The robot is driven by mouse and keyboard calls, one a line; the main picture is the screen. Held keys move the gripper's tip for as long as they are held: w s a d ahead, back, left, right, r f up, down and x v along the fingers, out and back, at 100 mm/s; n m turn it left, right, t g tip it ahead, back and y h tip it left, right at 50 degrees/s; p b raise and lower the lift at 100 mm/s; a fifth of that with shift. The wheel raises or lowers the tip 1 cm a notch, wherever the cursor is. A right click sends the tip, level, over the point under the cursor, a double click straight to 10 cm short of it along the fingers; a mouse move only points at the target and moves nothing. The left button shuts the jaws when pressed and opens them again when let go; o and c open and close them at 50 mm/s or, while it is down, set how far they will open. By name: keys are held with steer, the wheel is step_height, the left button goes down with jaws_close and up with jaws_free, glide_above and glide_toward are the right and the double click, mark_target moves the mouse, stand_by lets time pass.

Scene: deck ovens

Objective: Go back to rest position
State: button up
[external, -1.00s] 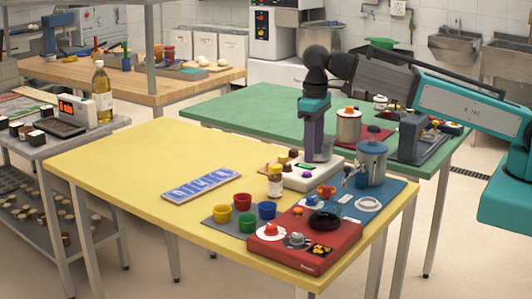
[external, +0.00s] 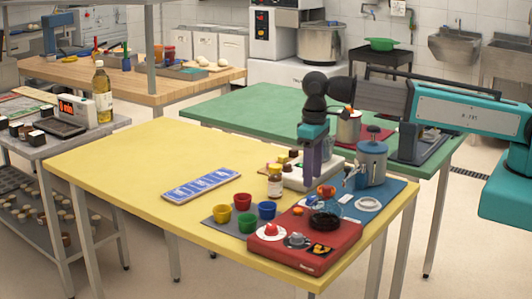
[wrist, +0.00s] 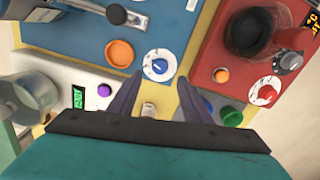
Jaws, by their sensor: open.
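My gripper (external: 314,172) points down above the yellow table, by the white box with buttons (external: 296,176). In the wrist view my gripper (wrist: 157,92) shows two dark fingers spread apart, with nothing held between them. A blue knob on a white dial (wrist: 159,66) lies just beyond the fingertips in the picture. The exact gap between the fingertips and the things below is hard to tell.
A small bottle (external: 274,182) and several coloured cups are left of the gripper. The yellow table's left part (external: 125,170) is clear.

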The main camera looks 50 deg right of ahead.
mark_target(312, 198)
steer(key=shift+f, duration=1.05)
steer(key=shift+r, duration=0.1)
steer(key=shift+r+b, duration=0.8)
steer(key=shift+r, duration=3.8)
steer(key=shift+f+p, duration=1.55)
steer(key=shift+f, duration=5.45)
steer(key=shift+n, duration=1.7)
